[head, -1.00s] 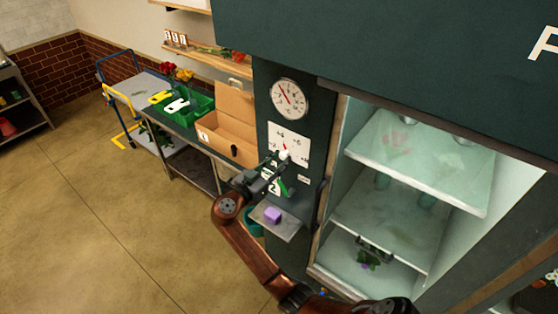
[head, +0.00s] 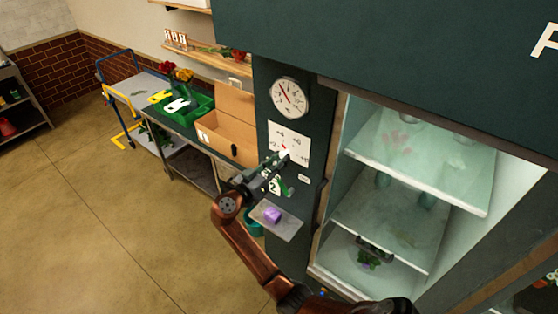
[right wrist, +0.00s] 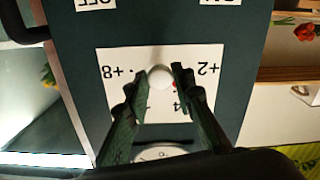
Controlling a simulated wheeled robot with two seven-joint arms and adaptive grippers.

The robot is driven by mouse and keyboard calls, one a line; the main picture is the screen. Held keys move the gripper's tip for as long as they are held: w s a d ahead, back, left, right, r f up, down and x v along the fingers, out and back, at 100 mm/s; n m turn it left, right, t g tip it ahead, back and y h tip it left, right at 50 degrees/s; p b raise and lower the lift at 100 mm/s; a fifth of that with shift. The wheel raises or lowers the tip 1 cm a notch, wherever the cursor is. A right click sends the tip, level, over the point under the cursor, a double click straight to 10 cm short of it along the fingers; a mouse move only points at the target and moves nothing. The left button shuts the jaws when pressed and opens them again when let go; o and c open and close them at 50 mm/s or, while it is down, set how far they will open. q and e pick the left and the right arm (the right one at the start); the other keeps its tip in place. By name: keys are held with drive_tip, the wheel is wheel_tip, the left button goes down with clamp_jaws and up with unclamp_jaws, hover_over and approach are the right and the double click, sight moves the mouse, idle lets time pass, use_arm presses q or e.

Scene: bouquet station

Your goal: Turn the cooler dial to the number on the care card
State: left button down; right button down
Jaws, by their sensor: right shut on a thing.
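The cooler dial's white scale plate (head: 289,135) is on the dark green panel left of the glass door. In the right wrist view, the plate (right wrist: 213,110) appears upside down, with +2, +8 and a partly hidden 4. The round white dial knob (right wrist: 160,77) is in its middle, and a red mark shows at its lower right, on the side of +2 and 4. My right gripper (right wrist: 155,80) is shut on the knob, with one green finger on each side. In the head view, the right gripper (head: 281,160) covers part of the plate. My left gripper is out of view. I cannot identify the care card for certain.
A round gauge (head: 289,97) is above the plate. A small ledge (head: 285,232) with a purple block (head: 272,215) is below. The glass-fronted cooler (head: 400,190) is at the right. A table with a cardboard box (head: 225,139) and green crate (head: 205,104) stands left.

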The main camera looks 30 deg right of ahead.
drive_tip(key=n+p, duration=0.2)
drive_tip(key=n, duration=0.7)
drive_tip(key=shift+n, duration=0.3)
idle(0.4)
drive_tip(key=c, duration=1.7)
unclamp_jaws()
drive_tip(key=shift+o, duration=0.2)
